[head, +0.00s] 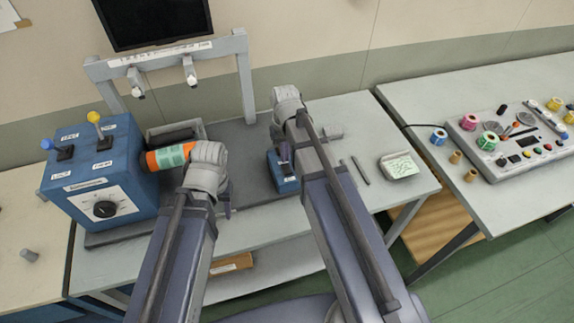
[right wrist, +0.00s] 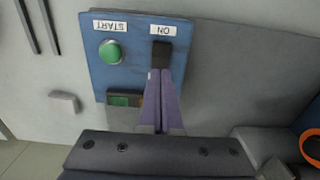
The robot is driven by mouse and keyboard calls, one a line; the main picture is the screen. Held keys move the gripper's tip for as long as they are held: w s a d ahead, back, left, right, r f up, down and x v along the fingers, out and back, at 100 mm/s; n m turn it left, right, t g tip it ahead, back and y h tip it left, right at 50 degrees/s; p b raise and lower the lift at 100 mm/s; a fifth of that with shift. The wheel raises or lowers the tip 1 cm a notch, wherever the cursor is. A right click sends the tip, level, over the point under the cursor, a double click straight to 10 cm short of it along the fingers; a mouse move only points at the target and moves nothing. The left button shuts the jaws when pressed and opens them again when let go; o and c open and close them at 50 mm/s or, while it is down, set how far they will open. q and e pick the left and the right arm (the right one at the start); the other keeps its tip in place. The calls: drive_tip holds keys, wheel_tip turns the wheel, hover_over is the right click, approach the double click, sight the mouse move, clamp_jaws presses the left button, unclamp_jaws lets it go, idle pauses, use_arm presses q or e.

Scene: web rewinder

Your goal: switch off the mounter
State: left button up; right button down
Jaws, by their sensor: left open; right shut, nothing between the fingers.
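The mounter's small blue control panel (head: 285,185) sits on the table in the middle, partly hidden under my right arm. In the right wrist view the panel (right wrist: 125,75) appears upside down, with a green START button (right wrist: 110,52) and a black switch (right wrist: 160,54) beside an ON label (right wrist: 162,29). My right gripper (right wrist: 159,72) is shut and empty. Its fingertips are at the lower edge of the black switch; I cannot tell whether they touch it. My left gripper (head: 226,207) is open, mostly hidden behind its wrist, left of the panel.
A blue box (head: 85,180) with two levers and a dial stands at left, with an orange and green roll (head: 168,157) beside it. A grey frame (head: 243,80) spans the back. Another bench (head: 530,85) holds a button console (head: 515,140).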

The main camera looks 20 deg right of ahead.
sight(285, 166)
wheel_tip(285, 166, up, 4)
drive_tip(key=p, duration=0.3)
drive_tip(key=shift+r+p, duration=0.15)
drive_tip(key=shift+p, duration=0.25)
drive_tip(key=s+a+n+h, duration=0.1)
drive_tip(key=s+a+n, duration=0.2)
drive_tip(key=s+a, duration=0.7)
drive_tip(key=s, duration=0.4)
drive_tip(key=shift+s+a, duration=0.2)
drive_tip(key=shift+a, duration=0.05)
